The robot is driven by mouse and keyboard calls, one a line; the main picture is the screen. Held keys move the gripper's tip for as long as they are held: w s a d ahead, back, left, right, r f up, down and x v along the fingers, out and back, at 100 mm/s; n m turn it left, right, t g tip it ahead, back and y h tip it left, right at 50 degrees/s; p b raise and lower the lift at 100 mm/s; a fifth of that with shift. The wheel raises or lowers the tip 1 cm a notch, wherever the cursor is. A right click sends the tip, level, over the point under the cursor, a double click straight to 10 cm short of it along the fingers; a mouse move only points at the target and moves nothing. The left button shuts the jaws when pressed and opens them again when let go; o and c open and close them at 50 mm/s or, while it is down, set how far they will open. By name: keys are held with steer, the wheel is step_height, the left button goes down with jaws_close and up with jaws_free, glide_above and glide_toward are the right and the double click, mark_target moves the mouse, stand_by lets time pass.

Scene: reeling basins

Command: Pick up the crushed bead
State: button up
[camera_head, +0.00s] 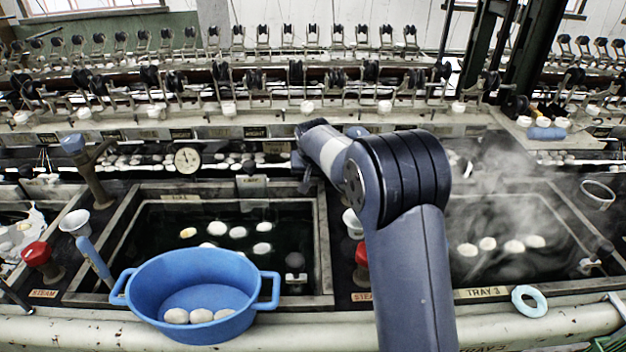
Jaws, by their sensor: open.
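No single piece is clearly recognisable as the crushed bead. Small white oval pieces (238,232) float in the dark left basin (125,235), and one with a yellowish tint (187,233) lies at their left. More pale pieces (487,244) float in the right basin, partly behind steam. Three pale lumps (200,316) lie in a blue two-handled tub. My gripper (304,184) is small in view, open, and hangs above the divider near the left basin's back right corner. It appears empty, and my arm hides part of the area behind it.
The blue tub (165,276) stands over the left basin's front edge. Red knobs (37,254), a white cup (75,222) and a round gauge (187,160) surround the basins. A pale blue ring (529,301) lies on the right front ledge. Reeling machinery fills the back.

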steer(key=c, duration=0.8)
